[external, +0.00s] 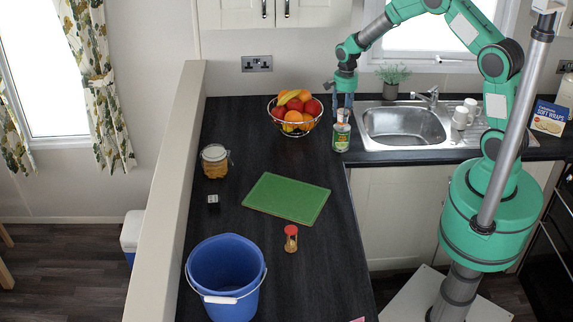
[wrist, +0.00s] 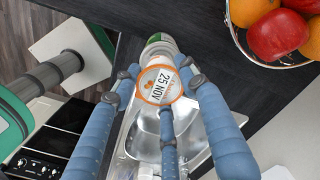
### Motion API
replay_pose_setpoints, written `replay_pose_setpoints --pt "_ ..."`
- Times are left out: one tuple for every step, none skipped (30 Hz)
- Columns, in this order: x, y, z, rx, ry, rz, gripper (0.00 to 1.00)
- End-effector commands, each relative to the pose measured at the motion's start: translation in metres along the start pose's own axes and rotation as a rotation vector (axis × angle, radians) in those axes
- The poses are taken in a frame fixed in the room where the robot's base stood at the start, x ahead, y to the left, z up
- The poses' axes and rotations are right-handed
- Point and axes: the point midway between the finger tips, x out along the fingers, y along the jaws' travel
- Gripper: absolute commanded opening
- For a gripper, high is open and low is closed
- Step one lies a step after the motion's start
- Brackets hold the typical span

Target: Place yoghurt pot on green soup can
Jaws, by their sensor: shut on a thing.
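The yoghurt pot (external: 342,115) is in my gripper (external: 342,104), at the counter's corner left of the sink. The green soup can (external: 341,138) stands upright directly below it. The pot looks upright and lined up with the can; I cannot tell whether they touch. In the wrist view the pot's round lid (wrist: 160,85), with an orange rim and "25 NOV" label, sits between the blue fingers of my gripper (wrist: 164,80). The can (wrist: 159,45) shows partly behind the pot; the rest of it is hidden.
A wire fruit bowl (external: 294,127) stands close left of the can. The steel sink (external: 403,127) with its tap (external: 431,96) is close on the right. A green board (external: 287,198), a jar (external: 214,161) and a blue bucket (external: 225,277) are farther along the counter.

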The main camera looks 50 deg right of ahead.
Motion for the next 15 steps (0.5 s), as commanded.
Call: replay_pose_setpoints --pt "0.004 -0.0007 -0.0004 0.0 0.0 -0.001 0.13" --pt "0.0062 -0.0009 -0.0005 0.0 0.0 -0.001 0.13" --pt "0.0085 -0.0011 -0.0007 0.0 0.001 -0.002 0.13" --pt "0.0098 -0.0013 -0.0008 0.0 0.001 -0.003 0.13" --pt "0.0107 -0.0014 -0.0009 0.0 0.001 -0.003 0.13" --pt "0.0114 -0.0016 -0.0009 0.0 0.002 -0.004 0.13" --pt "0.0116 -0.0016 -0.0009 0.0 0.002 -0.004 0.13" --pt "0.0116 -0.0016 -0.0009 0.0 0.002 -0.004 0.13" --pt "0.0116 -0.0015 -0.0009 0.0 0.002 -0.004 0.13" --pt "0.0117 -0.0015 -0.0009 0.0 0.002 -0.004 0.13" --pt "0.0117 -0.0014 -0.0009 0.0 0.002 -0.004 0.13" --pt "0.0118 -0.0014 -0.0009 0.0 0.001 -0.003 0.13" --pt "0.0119 -0.0013 -0.0009 0.0 0.001 -0.003 0.13" --pt "0.0122 -0.0013 -0.0009 0.0 0.001 -0.003 0.13" --pt "0.013 -0.0013 -0.0008 0.0 0.001 -0.003 0.13"
